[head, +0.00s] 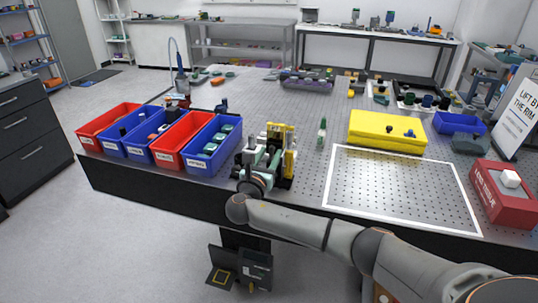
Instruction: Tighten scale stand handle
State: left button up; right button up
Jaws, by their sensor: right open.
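A yellow upright stand (290,152) stands near the table's front edge, right of the blue bin; it appears to be the scale stand. Its handle cannot be made out. My right arm comes in from the lower right, and its wrist bends up at the table's front edge. My right gripper (264,160) is open, just in front and left of the yellow stand, overlapping it in view. I cannot tell whether the fingers touch the stand. My left gripper is not in view.
Red and blue bins (212,146) line the table's left front. A yellow case (386,134) lies behind a bare white-outlined area (398,190). A red box (503,196) and a tilted sign (518,116) stand at right. A small green-handled item (322,130) stands mid-table.

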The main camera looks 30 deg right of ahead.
jog(key=shift+c, duration=0.3)
grip_shut()
dwell(0.3)
